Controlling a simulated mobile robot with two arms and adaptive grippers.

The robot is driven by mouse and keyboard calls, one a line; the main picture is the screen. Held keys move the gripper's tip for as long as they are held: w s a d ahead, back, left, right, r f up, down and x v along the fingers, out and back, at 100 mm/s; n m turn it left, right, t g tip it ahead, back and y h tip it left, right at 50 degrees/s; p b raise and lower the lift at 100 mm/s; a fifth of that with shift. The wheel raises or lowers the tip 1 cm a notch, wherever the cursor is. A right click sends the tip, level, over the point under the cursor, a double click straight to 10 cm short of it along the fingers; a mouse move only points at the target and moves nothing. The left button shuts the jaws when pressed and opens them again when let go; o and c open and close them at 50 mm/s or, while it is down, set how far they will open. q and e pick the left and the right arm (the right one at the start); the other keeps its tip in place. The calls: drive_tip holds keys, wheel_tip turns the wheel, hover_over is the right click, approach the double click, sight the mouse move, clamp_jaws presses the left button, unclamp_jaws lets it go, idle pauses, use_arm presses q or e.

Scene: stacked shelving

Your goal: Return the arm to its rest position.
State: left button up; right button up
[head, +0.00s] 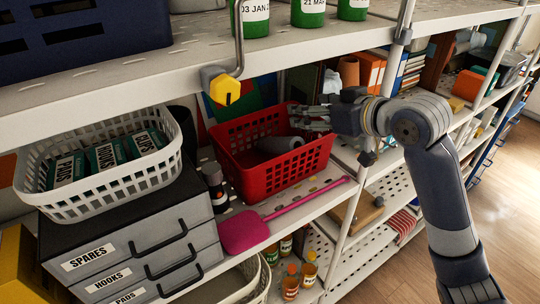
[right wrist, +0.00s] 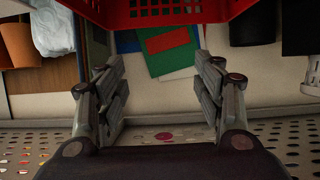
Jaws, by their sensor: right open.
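My right arm comes in from the right in the head view. Its gripper (head: 308,115) is at the red basket (head: 290,167), over its back right rim. In the right wrist view the two fingers of the gripper (right wrist: 160,95) stand apart with nothing between them. The red basket (right wrist: 165,14) shows there at the top edge, beyond the fingertips. In the head view a grey rounded object (head: 280,144) lies inside the basket. I cannot tell whether the fingers touch the basket. My left gripper is not in either view.
A white basket (head: 100,203) with several boxes stands on grey drawers (head: 130,259) at left. A pink paddle-like tool (head: 245,232) lies along the shelf front. Open floor (head: 505,190) is at right.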

drive_tip(key=shift+s+d+r, duration=0.2)
drive_tip(key=shift+s+d, duration=0.05)
drive_tip(key=shift+s, duration=0.1)
